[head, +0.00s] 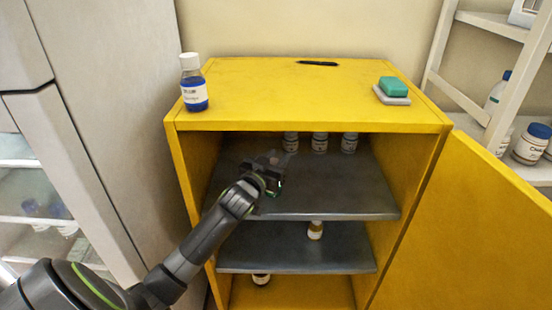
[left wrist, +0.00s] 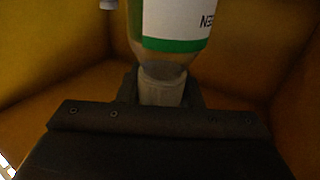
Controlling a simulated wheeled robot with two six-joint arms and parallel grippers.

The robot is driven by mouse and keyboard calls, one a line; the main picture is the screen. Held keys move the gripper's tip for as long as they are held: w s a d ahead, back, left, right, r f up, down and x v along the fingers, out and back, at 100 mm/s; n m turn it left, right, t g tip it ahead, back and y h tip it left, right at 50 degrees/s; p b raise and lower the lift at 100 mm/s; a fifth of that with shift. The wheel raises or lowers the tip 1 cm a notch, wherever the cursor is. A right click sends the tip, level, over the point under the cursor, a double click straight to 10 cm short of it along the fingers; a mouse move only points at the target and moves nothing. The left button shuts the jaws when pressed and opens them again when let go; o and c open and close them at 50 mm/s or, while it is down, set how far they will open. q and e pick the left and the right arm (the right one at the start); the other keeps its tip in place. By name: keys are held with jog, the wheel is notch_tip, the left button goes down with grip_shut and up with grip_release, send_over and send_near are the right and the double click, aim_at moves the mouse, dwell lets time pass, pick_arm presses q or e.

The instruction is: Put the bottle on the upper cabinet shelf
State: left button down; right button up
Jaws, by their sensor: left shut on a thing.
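The yellow cabinet (head: 300,90) stands open, and my left gripper (head: 268,172) reaches inside it over the dark upper shelf (head: 335,190). The left wrist view shows a clear bottle (left wrist: 165,45) with a white label and green band. Its whitish cap (left wrist: 160,90) sits between the fingers of my left gripper, which is shut on it. My right gripper is not in view.
Several small bottles (head: 320,142) stand at the back of the upper shelf. Another bottle (head: 315,230) is on the lower shelf (head: 290,250). The open door (head: 480,220) is at right.

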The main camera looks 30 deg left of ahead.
pick_arm(q)
jog(key=c, duration=1)
grip_release()
jog(key=shift+r, duration=0.15)
jog(key=shift+s, duration=0.3)
jog(key=shift+s+d, duration=0.15)
jog(key=shift+s, duration=1.75)
jog(key=shift+s+d, duration=0.2)
jog(key=shift+s, duration=1.7)
jog(key=shift+s+d, duration=0.15)
jog(key=shift+s, duration=1.75)
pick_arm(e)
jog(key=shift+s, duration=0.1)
